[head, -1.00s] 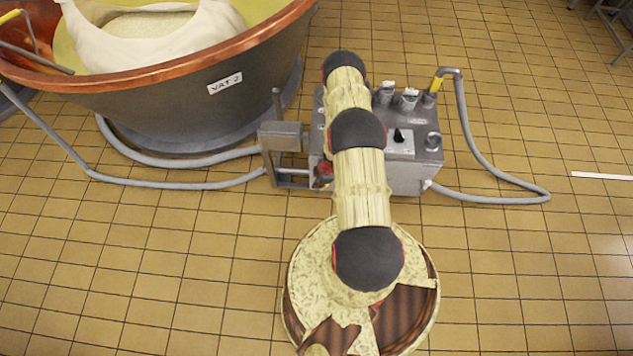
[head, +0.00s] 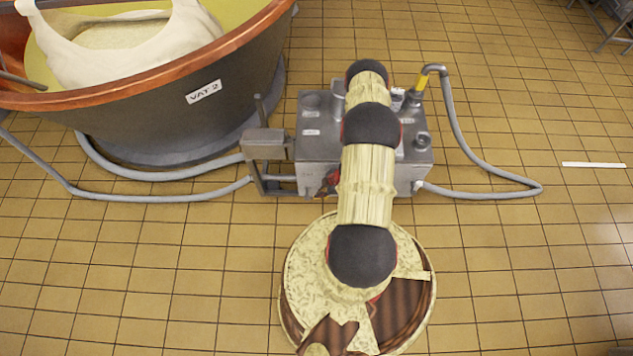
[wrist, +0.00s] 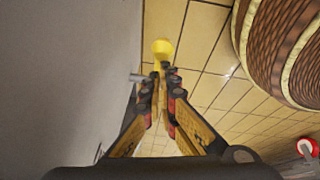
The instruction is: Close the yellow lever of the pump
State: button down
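The grey metal pump (head: 318,146) stands on the tiled floor in the head view, partly hidden behind my arm. In the wrist view a grey surface, apparently the pump's side, fills the left. A yellow rounded piece (wrist: 162,48), apparently the lever's end, shows just beyond my fingertips. My gripper (wrist: 164,76) points at it with its fingers drawn together at the tips. Whether the tips touch the yellow piece, or hold anything, I cannot tell. A short grey metal stub (wrist: 137,78) shows just left of the tips. In the head view my gripper is hidden.
A copper-rimmed vat (head: 190,115) marked VAT 2 stands left of the pump. Open tiled floor lies further right.

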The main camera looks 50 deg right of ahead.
jog(key=shift+s+d+f+b, duration=0.35)
jog(key=shift+f+b, duration=0.1)
jog(key=shift+f, duration=0.15)
jog(key=shift+s+d+f+b, duration=0.2)
jog(key=shift+s+f+b, duration=0.2)
jog(key=shift+f, duration=0.3)
